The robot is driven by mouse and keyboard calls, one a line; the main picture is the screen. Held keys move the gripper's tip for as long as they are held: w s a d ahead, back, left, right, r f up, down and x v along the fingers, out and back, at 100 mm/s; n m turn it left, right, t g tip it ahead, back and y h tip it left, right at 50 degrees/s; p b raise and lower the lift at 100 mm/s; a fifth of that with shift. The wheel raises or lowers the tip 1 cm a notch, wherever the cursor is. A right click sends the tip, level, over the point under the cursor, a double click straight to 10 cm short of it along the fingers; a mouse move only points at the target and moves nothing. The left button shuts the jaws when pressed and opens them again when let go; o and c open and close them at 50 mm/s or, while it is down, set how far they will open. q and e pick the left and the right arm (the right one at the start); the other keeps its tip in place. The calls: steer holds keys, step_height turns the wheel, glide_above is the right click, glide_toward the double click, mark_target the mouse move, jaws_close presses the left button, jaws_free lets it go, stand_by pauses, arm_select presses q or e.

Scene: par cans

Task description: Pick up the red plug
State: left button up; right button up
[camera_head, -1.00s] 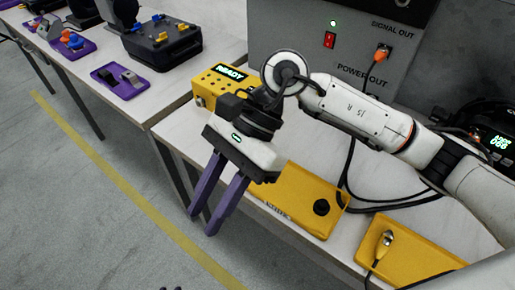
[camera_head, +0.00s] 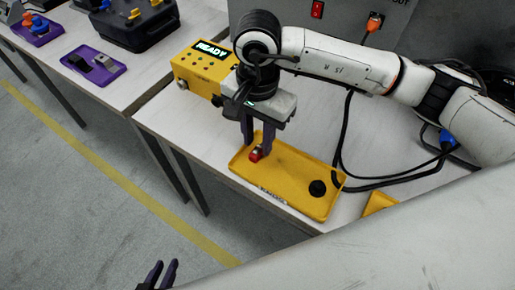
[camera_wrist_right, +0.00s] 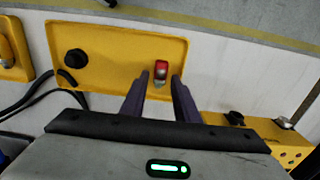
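The red plug (camera_head: 256,154), small with a pale metallic end, is in the yellow tray (camera_head: 283,184), near the tray's left end in the head view. My right gripper (camera_head: 258,143) points down over it with its fingers apart. In the right wrist view, the red plug (camera_wrist_right: 161,70) is between the fingertips of my right gripper (camera_wrist_right: 160,77), with a gap on each side. My left gripper (camera_head: 161,272) is low at the bottom edge of the head view, away from the table, its two dark fingers apart and empty.
A black round connector (camera_head: 317,188) is in the same tray. A yellow box reading READY (camera_head: 205,68) stands left of my right gripper. Black cables (camera_head: 345,150) run right of the tray. A purple tray (camera_head: 93,65) and a black case (camera_head: 135,22) are on the far-left table.

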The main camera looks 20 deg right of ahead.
mark_target(258, 149)
steer(key=shift+f, duration=1.15)
jaws_close()
step_height(258, 149, up, 10)
steer(key=b, duration=0.1)
